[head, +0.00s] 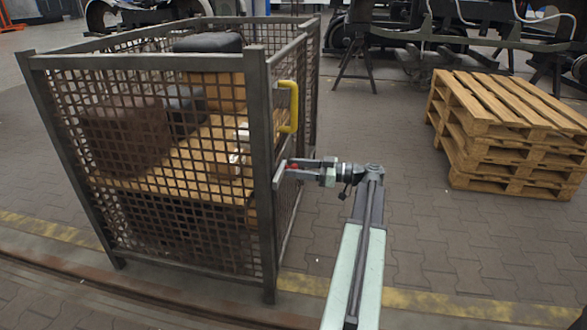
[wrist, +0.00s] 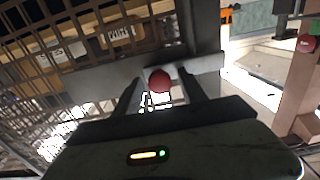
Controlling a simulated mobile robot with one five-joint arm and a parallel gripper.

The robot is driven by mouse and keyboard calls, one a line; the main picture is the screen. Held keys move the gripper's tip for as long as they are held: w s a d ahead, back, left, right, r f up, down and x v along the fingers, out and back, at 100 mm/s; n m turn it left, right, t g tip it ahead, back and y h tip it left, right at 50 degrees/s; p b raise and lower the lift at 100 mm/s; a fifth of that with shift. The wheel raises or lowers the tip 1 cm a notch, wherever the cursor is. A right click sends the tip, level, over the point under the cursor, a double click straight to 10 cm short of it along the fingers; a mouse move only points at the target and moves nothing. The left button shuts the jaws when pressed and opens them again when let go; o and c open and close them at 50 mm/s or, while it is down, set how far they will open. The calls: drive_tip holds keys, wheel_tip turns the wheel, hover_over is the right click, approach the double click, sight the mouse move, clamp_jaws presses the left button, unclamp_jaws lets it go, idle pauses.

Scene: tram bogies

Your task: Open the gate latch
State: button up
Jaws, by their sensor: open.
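The mesh cage (head: 263,150) stands at left in the head view, with its gate on the side facing right. A yellow handle (head: 290,108) sits on the gate's upper part. The latch shows as a red round knob (wrist: 159,79) at a grey metal bar (wrist: 95,84) in the wrist view. My gripper (head: 288,168) reaches the gate side below the yellow handle. In the wrist view my gripper (wrist: 160,88) is open, its two fingers on either side of the knob. I cannot tell whether they touch it. In the head view the fingers mostly hide the latch.
Brown boxes and dark items lie inside the cage. A stack of wooden pallets (head: 505,130) stands at right. Bogies on stands (head: 440,35) are at the back. Paved floor (head: 430,230) is clear between cage and pallets. A yellow floor line (head: 450,303) runs in front.

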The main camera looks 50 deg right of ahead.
drive_tip(key=shift+w+a, duration=0.15)
drive_tip(key=shift+w, duration=0.1)
clamp_jaws()
idle(1.3)
